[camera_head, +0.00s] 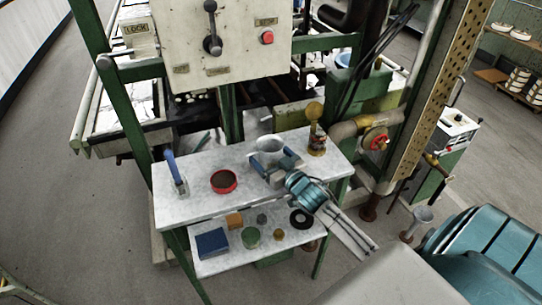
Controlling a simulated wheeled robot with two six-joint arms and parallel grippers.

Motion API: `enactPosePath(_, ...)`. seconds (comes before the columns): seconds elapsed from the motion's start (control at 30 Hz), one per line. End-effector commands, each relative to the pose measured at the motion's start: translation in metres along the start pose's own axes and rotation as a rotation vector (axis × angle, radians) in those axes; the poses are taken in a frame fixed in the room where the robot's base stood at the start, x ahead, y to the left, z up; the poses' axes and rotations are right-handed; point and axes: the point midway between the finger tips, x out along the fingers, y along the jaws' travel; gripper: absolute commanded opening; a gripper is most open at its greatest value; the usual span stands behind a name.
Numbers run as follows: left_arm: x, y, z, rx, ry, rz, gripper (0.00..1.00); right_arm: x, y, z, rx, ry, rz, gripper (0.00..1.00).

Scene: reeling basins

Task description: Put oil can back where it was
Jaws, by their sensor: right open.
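My right gripper (276,163) reaches in from the lower right over the upper shelf of the bench (205,207). Its jaws are open, close around or just in front of a grey metal cup-like vessel (270,145); I cannot tell whether they touch it. A brass-coloured item with a round top and a dark red lower part (316,142) stands at the right back of the shelf. I cannot tell for certain which of these two is the oil can. My left gripper is not in view.
A red-rimmed round dish (223,181) and a blue-handled brush-like tool (175,172) are on the upper shelf's left. The lower shelf holds a blue box (212,243), a green round tin (250,238) and a black ring (301,218). A control panel (220,45) rises behind.

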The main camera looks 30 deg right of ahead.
Motion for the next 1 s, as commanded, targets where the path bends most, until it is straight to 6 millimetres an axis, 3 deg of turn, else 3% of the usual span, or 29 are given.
enactPosePath(0.23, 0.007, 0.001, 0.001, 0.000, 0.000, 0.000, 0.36, -0.013, 0.000, 0.002, -0.004, -0.003, -0.001, 0.85)
enactPosePath(0.7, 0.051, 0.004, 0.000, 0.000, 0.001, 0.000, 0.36, -0.089, 0.000, 0.004, -0.008, -0.003, -0.003, 0.85)
enactPosePath(1.0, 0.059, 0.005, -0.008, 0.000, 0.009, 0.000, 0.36, -0.117, 0.000, 0.000, -0.004, -0.003, -0.001, 0.85)
